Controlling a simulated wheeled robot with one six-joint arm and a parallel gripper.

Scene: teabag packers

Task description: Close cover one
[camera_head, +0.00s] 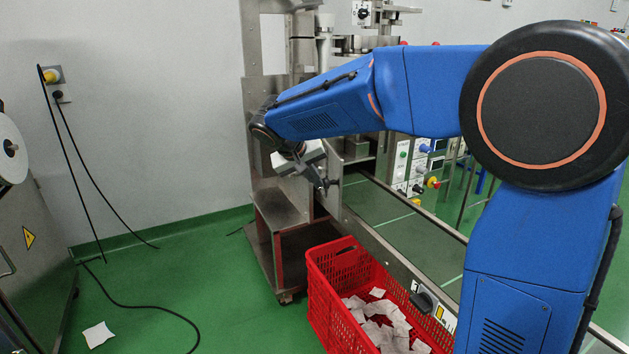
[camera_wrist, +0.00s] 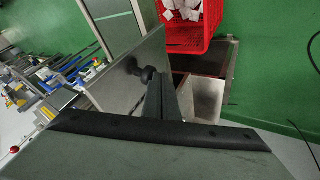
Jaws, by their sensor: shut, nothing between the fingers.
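A flat grey metal panel, which looks like the cover, shows in the wrist view (camera_wrist: 118,68), standing at an angle to the left of my fingers. A dark round knob (camera_wrist: 137,68) sits on its face. My gripper (camera_wrist: 160,85) is shut and empty, with its fingers close beside the knob; I cannot tell whether they touch it. In the head view my gripper (camera_head: 326,184) is beside the metal machine frame (camera_head: 284,207), above and behind the red basket. My arm and wrist hide part of the panel there.
A red basket (camera_head: 321,290) with white paper scraps stands on the green floor beside the conveyor (camera_head: 395,227). Control panels (camera_head: 411,165) with knobs lie right of my gripper. Black cables (camera_head: 150,310) trail over the floor at left, which is otherwise mostly clear.

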